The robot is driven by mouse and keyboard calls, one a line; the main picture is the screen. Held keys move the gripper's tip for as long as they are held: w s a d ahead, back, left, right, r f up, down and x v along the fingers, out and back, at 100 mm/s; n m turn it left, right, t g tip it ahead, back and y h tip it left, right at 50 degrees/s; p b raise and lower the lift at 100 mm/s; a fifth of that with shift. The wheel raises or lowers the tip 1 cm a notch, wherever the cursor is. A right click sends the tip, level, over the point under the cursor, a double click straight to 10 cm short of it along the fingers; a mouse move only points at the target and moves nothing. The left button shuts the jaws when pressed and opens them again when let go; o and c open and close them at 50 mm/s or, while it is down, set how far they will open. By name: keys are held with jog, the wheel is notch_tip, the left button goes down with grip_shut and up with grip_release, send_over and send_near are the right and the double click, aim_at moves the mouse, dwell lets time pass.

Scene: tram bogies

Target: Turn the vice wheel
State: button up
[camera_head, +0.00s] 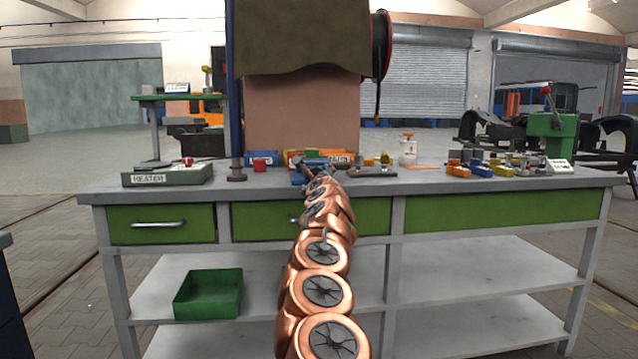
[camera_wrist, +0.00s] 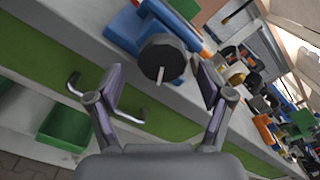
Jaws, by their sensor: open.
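The vice wheel (camera_wrist: 160,54) is a dark round disc with a short pale handle (camera_wrist: 160,76) pointing toward the wrist camera. It sits at the front of a blue vice (camera_wrist: 122,28) at the bench edge. In the head view, a little of the blue vice (camera_head: 298,177) shows beside my arm, which hides the wheel. My gripper (camera_wrist: 161,78) is open, its two fingers on either side of the wheel in the wrist view. No clear contact shows, and I cannot tell the exact gap in depth.
The grey workbench (camera_head: 460,184) has green drawers with bar handles (camera_head: 157,225); one handle (camera_wrist: 73,86) is close to my left finger in the wrist view. A heater (camera_head: 168,174), several small blocks and a green press (camera_head: 549,139) stand on top. A green bin (camera_head: 208,294) is on the shelf.

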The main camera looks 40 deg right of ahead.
jog(key=shift+v, duration=2.3)
jog(key=shift+r, duration=0.15)
